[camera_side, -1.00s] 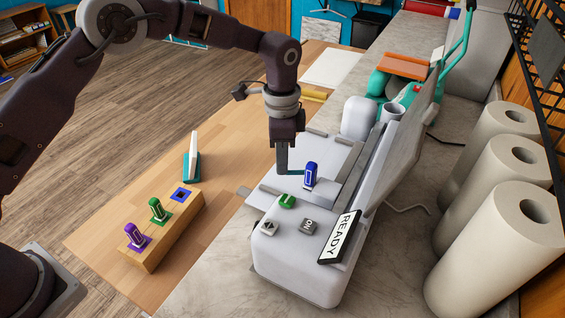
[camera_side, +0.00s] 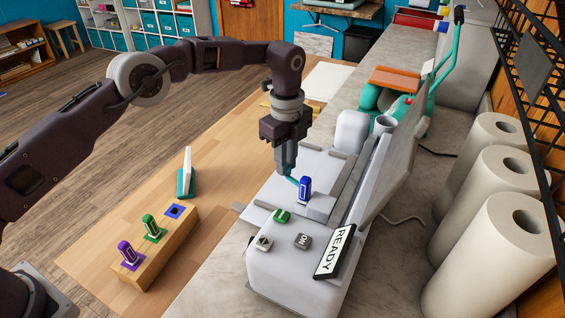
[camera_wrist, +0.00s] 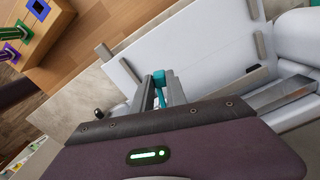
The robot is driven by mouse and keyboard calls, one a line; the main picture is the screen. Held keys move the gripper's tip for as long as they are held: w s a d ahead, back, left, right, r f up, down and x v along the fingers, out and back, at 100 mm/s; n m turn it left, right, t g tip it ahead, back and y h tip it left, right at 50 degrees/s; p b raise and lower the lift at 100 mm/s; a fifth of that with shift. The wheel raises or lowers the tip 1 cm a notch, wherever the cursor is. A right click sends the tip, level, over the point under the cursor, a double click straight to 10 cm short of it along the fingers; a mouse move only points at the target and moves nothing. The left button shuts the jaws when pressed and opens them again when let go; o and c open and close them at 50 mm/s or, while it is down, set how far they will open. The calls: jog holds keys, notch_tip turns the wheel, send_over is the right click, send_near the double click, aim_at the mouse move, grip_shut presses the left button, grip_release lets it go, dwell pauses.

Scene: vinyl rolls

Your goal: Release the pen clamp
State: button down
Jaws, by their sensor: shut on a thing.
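The blue pen (camera_side: 305,189) stands upright in the carriage of the white cutting machine (camera_side: 300,262). The teal clamp lever (camera_side: 292,181) is beside the pen and slopes up from it to my gripper's fingertips. My gripper (camera_side: 285,170) is shut on the lever, above and left of the pen. In the wrist view, the teal lever (camera_wrist: 160,77) shows at the tips of my fingers. The pen cannot be made out in the wrist view.
A wooden pen block (camera_side: 165,250) holds a purple pen (camera_side: 128,252) and a green pen (camera_side: 151,226); its blue-marked place (camera_side: 174,210) is empty. The machine's raised lid (camera_side: 400,155) and large white rolls (camera_side: 490,210) stand to the right. A READY display (camera_side: 335,252) is in front.

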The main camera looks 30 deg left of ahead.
jog(key=shift+w+d+m, duration=0.15)
jog(key=shift+w+m, duration=0.15)
jog(key=shift+m, duration=0.3)
jog(key=c, duration=1.3)
grip_release()
jog(key=shift+s, duration=0.1)
